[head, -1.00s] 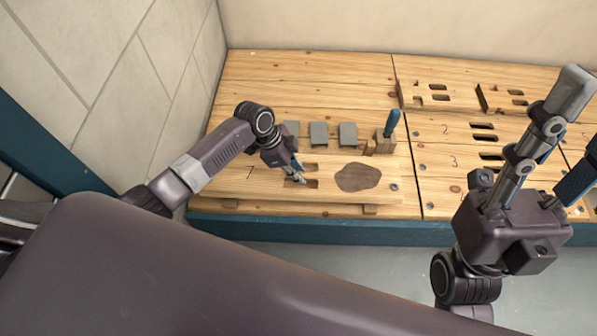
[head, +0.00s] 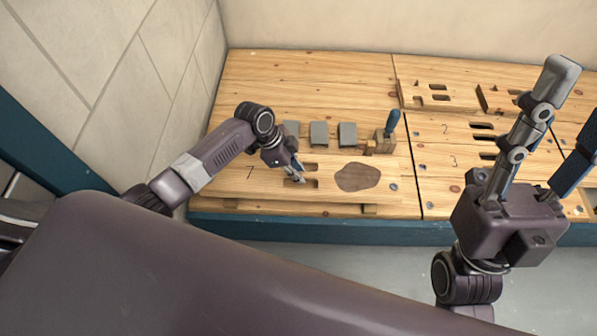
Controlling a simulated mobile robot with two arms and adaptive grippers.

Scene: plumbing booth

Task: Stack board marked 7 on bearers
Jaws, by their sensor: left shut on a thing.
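The board marked 7 (head: 230,182) lies flat near the bench's front left, with slots near its middle and a dark brown patch on its right part. Two small wooden bearers show at its front edge, a left one (head: 231,203) and a right one (head: 369,210). The board looks to rest on them or just above; I cannot tell which. My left gripper (head: 299,180) points down into the board's slots and is shut on the board. Its fingertips are partly hidden in the slot. My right gripper (head: 552,130) is raised at the right, fingers apart and empty.
Several grey pads, one of them (head: 319,134) in the middle, lie behind the board. A blue-handled tool (head: 392,122) stands in a wooden block. Slotted boards (head: 440,97) lie at the back right. A tiled wall (head: 150,90) borders the bench's left side.

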